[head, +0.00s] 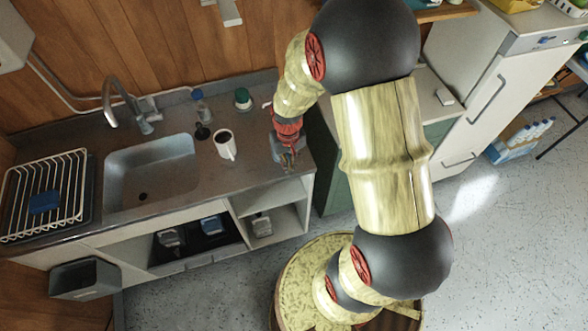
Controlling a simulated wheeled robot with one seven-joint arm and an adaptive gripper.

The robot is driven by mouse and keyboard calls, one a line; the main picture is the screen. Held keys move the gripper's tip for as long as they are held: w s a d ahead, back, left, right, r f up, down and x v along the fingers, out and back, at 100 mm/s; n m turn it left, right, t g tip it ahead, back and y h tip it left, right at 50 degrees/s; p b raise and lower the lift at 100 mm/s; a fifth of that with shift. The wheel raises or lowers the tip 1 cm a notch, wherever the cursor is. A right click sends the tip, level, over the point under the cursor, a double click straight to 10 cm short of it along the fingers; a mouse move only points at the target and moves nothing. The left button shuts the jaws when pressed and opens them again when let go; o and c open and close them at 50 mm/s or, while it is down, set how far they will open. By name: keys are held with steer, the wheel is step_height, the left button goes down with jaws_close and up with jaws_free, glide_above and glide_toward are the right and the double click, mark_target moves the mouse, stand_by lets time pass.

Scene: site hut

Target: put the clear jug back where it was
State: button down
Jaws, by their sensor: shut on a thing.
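My gripper (288,158) is at the right end of the grey counter, pointing down. It is shut on what appears to be the clear jug (276,148), a pale see-through shape mostly hidden by the fingers. The jug's outline is too small and faint to make out well. I cannot tell whether it touches the counter. No other clear jug shows in the head view.
A white mug (225,150) with dark contents stands left of my gripper. Behind it are a small bottle (199,104), a dark object (202,132) and a green-topped container (243,99). The sink (150,170) and wire rack (45,190) are further left.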

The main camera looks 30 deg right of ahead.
steer(key=shift+w+d+f+b, duration=0.1)
steer(key=shift+d+f, duration=0.3)
steer(key=shift+f, duration=0.6)
steer(key=shift+w+d+f+b, duration=0.15)
steer(key=shift+d+f, duration=0.3)
steer(key=shift+f, duration=0.55)
steer(key=shift+w+d+f+b, duration=0.1)
steer(key=shift+d+f, duration=0.3)
steer(key=shift+f, duration=0.6)
steer(key=shift+f, duration=0.15)
steer(key=c, duration=2)
jaws_free()
